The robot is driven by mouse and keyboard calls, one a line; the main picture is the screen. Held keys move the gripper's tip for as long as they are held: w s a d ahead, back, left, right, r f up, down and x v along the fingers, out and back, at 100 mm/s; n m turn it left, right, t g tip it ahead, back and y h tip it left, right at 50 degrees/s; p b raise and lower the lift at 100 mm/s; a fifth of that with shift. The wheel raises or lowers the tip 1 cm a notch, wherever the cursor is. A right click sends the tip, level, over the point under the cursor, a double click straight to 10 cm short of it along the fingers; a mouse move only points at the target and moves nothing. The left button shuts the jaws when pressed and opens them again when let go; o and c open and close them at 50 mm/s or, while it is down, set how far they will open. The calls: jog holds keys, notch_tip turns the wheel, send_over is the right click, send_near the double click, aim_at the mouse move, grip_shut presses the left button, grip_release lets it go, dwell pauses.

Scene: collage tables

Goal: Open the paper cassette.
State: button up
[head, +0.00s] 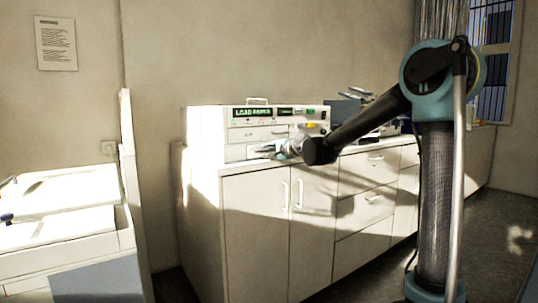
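A white machine (209,137) stands on the cabinet, its green display (254,113) reading "LOAD PAPER". Drawer-like front panels (243,134) show below the display, with a small handle on the upper one. They look shut; I cannot tell for certain which is the paper cassette. My gripper (266,150) is at the lower part of the machine's front, reaching in from the right. It is small here, so I cannot tell whether its fingers are open or touch the machine. My gripper and forearm hide the lower right of the front.
The white cabinet (252,235) below has doors with upright handles and drawers to the right. Dark items (342,108) stand behind my forearm on the counter. A white bin-like unit (75,252) holding papers stands at left. The floor at right is clear.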

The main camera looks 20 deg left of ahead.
jog(key=shift+w+a+f, duration=0.1)
jog(key=shift+w+a, duration=0.15)
jog(key=shift+a, duration=0.05)
grip_shut()
jog(key=shift+s, duration=0.2)
